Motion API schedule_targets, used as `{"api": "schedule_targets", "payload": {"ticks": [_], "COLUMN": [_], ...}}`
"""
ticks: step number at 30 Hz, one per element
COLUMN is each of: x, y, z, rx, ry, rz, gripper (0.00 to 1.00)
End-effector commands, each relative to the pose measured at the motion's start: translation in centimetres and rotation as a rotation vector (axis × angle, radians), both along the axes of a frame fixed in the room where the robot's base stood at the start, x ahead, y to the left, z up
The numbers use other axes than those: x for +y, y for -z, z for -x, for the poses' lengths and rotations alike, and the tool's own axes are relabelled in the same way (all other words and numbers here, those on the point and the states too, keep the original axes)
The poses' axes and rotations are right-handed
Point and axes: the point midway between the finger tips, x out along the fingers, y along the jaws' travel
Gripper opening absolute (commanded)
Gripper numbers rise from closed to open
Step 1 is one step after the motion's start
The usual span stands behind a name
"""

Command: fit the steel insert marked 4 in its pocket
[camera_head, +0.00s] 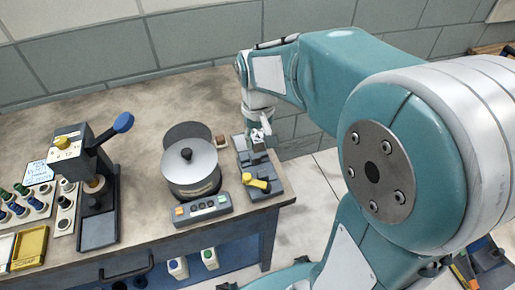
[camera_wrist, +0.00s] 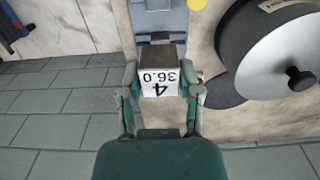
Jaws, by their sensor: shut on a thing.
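My gripper (camera_wrist: 161,95) is shut on the steel insert (camera_wrist: 160,83), a dark block with a white label reading "4" and "36.0", upside down in the wrist view. A finger grips each side of it. In the head view my gripper (camera_head: 259,138) hangs over the back part of a grey fixture (camera_head: 265,188) with a yellow lever (camera_head: 257,182). The fixture also shows just beyond the insert in the wrist view (camera_wrist: 160,22). I cannot tell whether the insert touches the fixture. No pocket shows clearly.
A round lidded pot (camera_head: 190,165) stands left of the fixture, with a button box (camera_head: 203,208) in front. A small brown block (camera_head: 220,141) lies near the fixture. A lever press (camera_head: 97,185) and a rack (camera_head: 25,208) stand left. The bench's right edge is close.

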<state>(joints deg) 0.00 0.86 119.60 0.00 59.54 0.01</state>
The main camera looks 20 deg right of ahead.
Motion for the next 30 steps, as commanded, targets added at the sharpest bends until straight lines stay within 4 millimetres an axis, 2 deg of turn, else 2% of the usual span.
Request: {"api": "schedule_targets", "payload": {"ticks": [18, 30], "x": [0.0, 0.0], "y": [-3.2, -3.2], "z": [0.0, 0.0], "rx": [-0.002, -0.001], "ry": [0.000, 0.000], "rz": [0.000, 0.000], "gripper": [0.00, 0.00]}}
